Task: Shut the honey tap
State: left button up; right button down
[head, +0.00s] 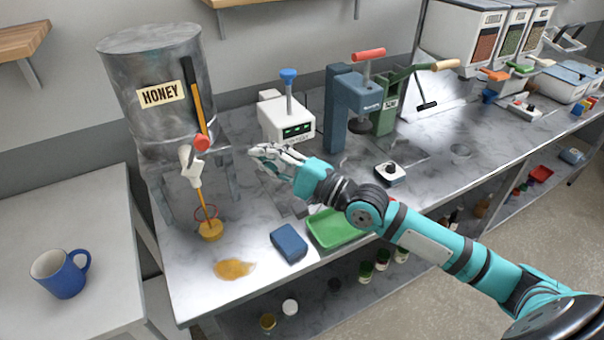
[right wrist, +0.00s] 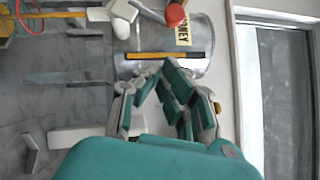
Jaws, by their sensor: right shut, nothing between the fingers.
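A grey metal honey tank (head: 120,65) stands on legs at the left end of the bench. Its white tap (head: 189,170) has a red knob (head: 201,143) at the top. A golden honey stream (head: 205,205) runs from the spout down to a honey pile (head: 210,231) on the bench. My right gripper (head: 256,156) is shut and empty, to the right of the tap and apart from it. In the right wrist view the red knob (right wrist: 175,15) and white tap (right wrist: 122,22) are at the top, beyond the fingers (right wrist: 150,82). My left gripper is out of view.
A honey puddle (head: 234,269), a blue sponge-like block (head: 289,243) and a green tray (head: 335,228) lie at the bench front. A white device (head: 284,122) with a blue-topped post and a blue press (head: 345,100) stand behind my right arm. A blue mug (head: 62,277) is on the left table.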

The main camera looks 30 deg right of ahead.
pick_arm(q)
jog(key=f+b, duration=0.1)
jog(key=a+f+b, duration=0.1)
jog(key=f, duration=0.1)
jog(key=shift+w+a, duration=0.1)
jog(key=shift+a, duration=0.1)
pick_arm(e)
jog(key=v, duration=0.6)
jog(key=shift+s+a, duration=0.2)
jog(key=shift+s, duration=0.15)
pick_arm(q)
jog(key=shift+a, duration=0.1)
pick_arm(e)
jog(key=shift+f, duration=0.1)
